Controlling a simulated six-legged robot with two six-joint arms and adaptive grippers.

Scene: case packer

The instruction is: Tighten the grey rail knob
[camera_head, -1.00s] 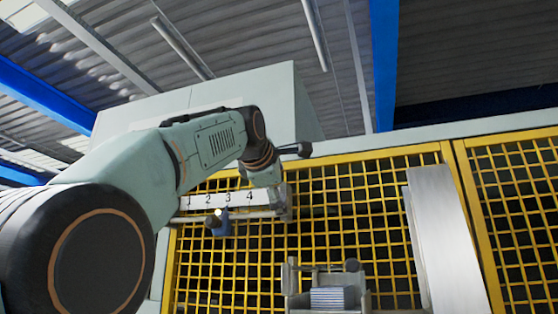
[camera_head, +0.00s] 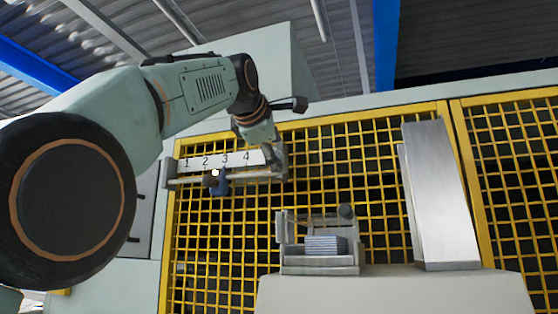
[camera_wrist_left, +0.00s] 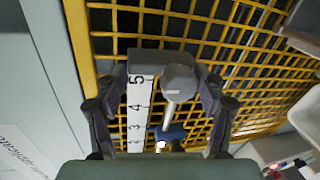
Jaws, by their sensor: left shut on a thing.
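The grey rail knob (camera_wrist_left: 178,79) shows in the left wrist view as a faceted grey head at the end of the rail rod (camera_wrist_left: 169,112). My left gripper (camera_wrist_left: 163,82) is shut on it, one finger on each side; the exact contact is hard to see. In the head view my left gripper (camera_head: 270,145) is at the right end of the rail (camera_head: 245,179) and hides the knob there. A white number scale (camera_head: 215,160) runs along the rail. A blue slider (camera_head: 220,184) sits on the rail near numbers 2 and 3. My right gripper is not in view.
A yellow mesh guard (camera_head: 375,150) stands behind the rail. Right of the rail, a small grey fixture (camera_head: 318,262) with blue-striped sheets and a tall metal chute (camera_head: 442,200) stand on a pale block (camera_head: 390,294).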

